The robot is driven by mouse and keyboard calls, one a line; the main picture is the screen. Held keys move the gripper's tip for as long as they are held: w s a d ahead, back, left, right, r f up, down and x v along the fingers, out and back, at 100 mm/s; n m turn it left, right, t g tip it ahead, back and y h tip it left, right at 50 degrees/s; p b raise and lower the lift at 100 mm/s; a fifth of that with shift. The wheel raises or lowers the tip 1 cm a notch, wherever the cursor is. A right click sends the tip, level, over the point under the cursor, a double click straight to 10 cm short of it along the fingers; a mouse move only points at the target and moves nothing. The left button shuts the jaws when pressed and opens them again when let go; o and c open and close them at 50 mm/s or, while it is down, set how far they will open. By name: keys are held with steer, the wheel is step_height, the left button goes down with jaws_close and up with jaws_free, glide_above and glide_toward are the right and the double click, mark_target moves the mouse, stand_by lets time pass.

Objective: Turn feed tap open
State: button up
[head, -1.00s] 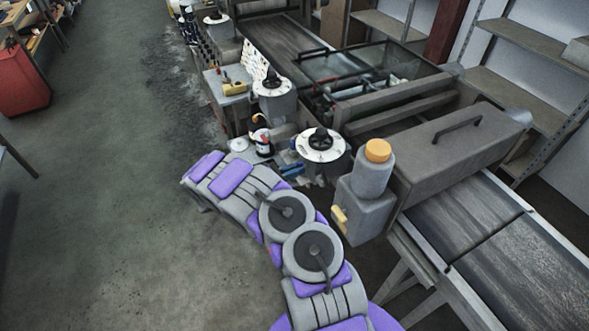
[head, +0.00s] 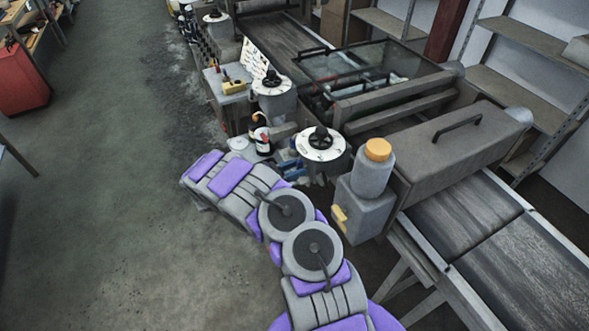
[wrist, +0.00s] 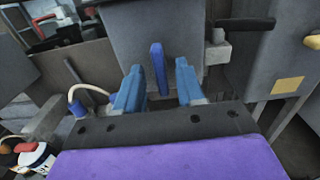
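A blue lever handle (wrist: 158,70), which looks like the feed tap, stands upright in front of a grey housing (wrist: 140,35) in the wrist view. My gripper (wrist: 158,85) is open, with one blue finger on each side of the lever. Gaps show between both fingers and the lever, so neither appears to touch it. In the head view, blue parts at the end of my arm (head: 289,160) show beside the machine's side. The lever cannot be made out clearly there.
A grey unit with an orange cap (head: 378,150) and yellow handle stands right of my arm. White round dials with black knobs (head: 321,141) and small bottles (head: 262,136) are close to it. The conveyor belt (head: 520,262) lies at right. Open floor (head: 110,200) is at left.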

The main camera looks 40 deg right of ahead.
steer(key=p+v, duration=0.1)
steer(key=v, duration=1.6)
steer(key=shift+a+p, duration=0.2)
steer(key=shift+p, duration=0.15)
steer(key=shift+f, duration=0.1)
steer(key=s+d+r+m+g+y, duration=0.1)
steer(key=s+d+r+m, duration=0.15)
steer(key=r, duration=0.35)
steer(key=s+d+r+m+g+y, duration=0.1)
steer(key=s+d+r+m+g, duration=0.15)
steer(key=r, duration=0.45)
steer(key=s+r+m+y, duration=0.5)
steer(key=s+r, duration=0.3)
steer(key=s, duration=0.3)
steer(key=s+a+m+t+y+b, duration=0.1)
steer(key=s+a+m+t+y, duration=0.4)
steer(key=s+a+y, duration=0.5)
steer(key=s+a+r+t, duration=0.1)
steer(key=s+a, duration=0.7)
steer(key=s, duration=0.3)
steer(key=shift+s+a, duration=0.25)
steer(key=shift+a, duration=0.15)
